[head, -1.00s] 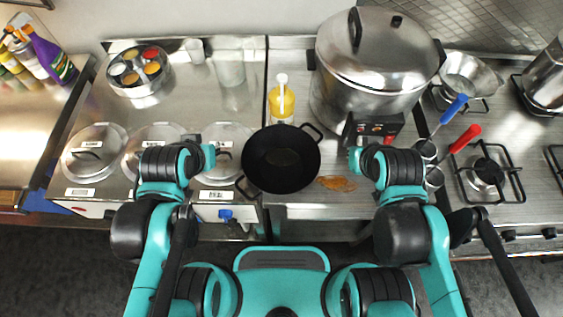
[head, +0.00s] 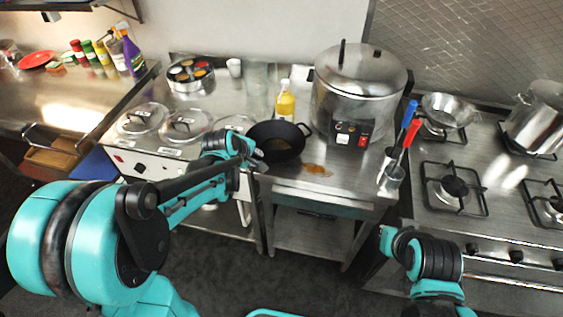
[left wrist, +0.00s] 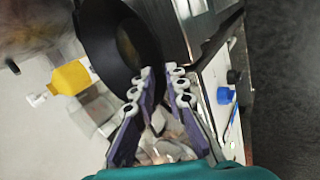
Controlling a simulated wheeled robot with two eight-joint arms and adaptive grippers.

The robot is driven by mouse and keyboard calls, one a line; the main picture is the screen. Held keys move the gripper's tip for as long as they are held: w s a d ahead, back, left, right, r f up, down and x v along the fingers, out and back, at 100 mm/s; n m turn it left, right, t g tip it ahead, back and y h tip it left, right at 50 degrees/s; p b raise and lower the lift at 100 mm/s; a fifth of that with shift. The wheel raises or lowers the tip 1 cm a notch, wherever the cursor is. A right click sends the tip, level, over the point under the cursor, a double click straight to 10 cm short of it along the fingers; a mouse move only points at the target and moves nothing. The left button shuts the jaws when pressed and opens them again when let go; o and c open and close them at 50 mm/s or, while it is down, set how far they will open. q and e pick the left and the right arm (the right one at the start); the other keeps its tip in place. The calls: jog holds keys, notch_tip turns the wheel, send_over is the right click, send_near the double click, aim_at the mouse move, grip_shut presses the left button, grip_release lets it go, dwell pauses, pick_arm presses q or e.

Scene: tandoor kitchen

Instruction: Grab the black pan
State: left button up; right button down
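The black pan (head: 277,143) sits on the steel counter, its far handle pointing right. In the left wrist view the pan (left wrist: 112,38) fills the upper middle. My left gripper (head: 250,150) is at the pan's left side. In the left wrist view its fingers (left wrist: 160,75) stand apart, with the tips at the pan's rim. The pan's near handle is hidden by the gripper, so I cannot tell whether it lies between the fingers. My right gripper (head: 386,240) is low at the right, away from the pan; its fingers do not show clearly.
A yellow bottle (head: 285,105) stands just behind the pan. A large steel pot (head: 358,95) is to its right, with ladles in metal holders (head: 391,175) nearby. Lidded containers (head: 187,124) are at the left.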

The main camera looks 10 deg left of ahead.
pick_arm(q)
jog(key=b+x, duration=0.1)
jog(key=x, duration=0.2)
jog(key=b+x, duration=0.2)
jog(key=x, duration=0.2)
jog(key=shift+s+d+f, duration=0.1)
jog(key=shift+d+f, duration=0.1)
jog(key=shift+f, duration=0.2)
jog(key=shift+w+f, duration=0.15)
jog(key=shift+w, duration=0.1)
jog(key=shift+s, duration=0.1)
grip_shut()
